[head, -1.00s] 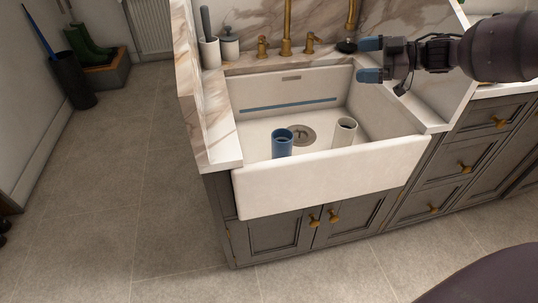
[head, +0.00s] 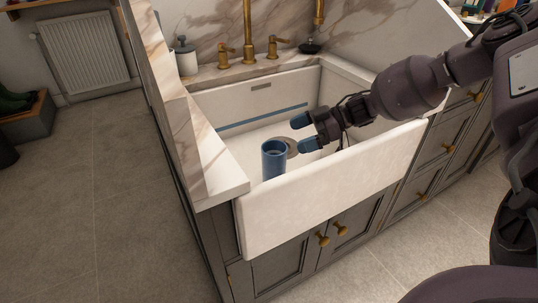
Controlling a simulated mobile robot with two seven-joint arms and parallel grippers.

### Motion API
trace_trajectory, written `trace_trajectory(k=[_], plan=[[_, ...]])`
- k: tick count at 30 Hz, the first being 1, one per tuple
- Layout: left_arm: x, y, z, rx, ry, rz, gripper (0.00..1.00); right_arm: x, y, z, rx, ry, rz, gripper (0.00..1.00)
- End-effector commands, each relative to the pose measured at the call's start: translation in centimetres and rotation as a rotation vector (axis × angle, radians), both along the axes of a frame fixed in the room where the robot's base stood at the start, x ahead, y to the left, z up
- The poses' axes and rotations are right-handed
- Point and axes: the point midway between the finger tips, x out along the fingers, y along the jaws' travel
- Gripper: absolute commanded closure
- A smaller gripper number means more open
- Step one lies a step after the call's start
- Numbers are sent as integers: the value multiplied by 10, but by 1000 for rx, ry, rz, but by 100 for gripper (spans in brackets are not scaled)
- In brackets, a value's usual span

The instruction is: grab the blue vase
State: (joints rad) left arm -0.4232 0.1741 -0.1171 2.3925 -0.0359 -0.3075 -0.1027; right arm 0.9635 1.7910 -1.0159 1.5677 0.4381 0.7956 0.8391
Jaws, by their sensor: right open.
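The blue vase (head: 274,160) is a plain open-topped cylinder standing upright in the white sink (head: 330,180), near its front left. The sink's front wall partly hides its base. My right gripper (head: 300,133) reaches in over the sink from the right. Its two blue-tipped fingers are apart and point left, just right of and a little beyond the vase. I see a gap between fingers and vase, and nothing between the fingers. The white vase is not visible now; my arm and the sink wall cover that area. My left gripper is not in view.
Brass taps (head: 248,50) stand behind the sink, with a grey-white jar (head: 186,58) at the back left. A marble side panel (head: 190,120) rises on the left, and the sink's front wall stands before the vase. Open floor (head: 110,190) lies at left.

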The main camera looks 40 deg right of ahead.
Motion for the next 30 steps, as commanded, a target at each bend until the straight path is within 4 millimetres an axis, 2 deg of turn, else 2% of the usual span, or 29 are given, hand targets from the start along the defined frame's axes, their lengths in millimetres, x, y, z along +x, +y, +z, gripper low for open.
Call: trace_trajectory(k=[1,11,18,24,30], plan=[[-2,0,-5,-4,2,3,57,4,7,-9,2,7,1,0],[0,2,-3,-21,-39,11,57,17,25,-17,1,4,1,0],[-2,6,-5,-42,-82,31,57,26,47,-38,2,10,2,0],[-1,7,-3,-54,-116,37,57,37,59,-41,1,4,-1,0],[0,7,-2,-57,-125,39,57,39,62,-39,0,2,-2,0]])
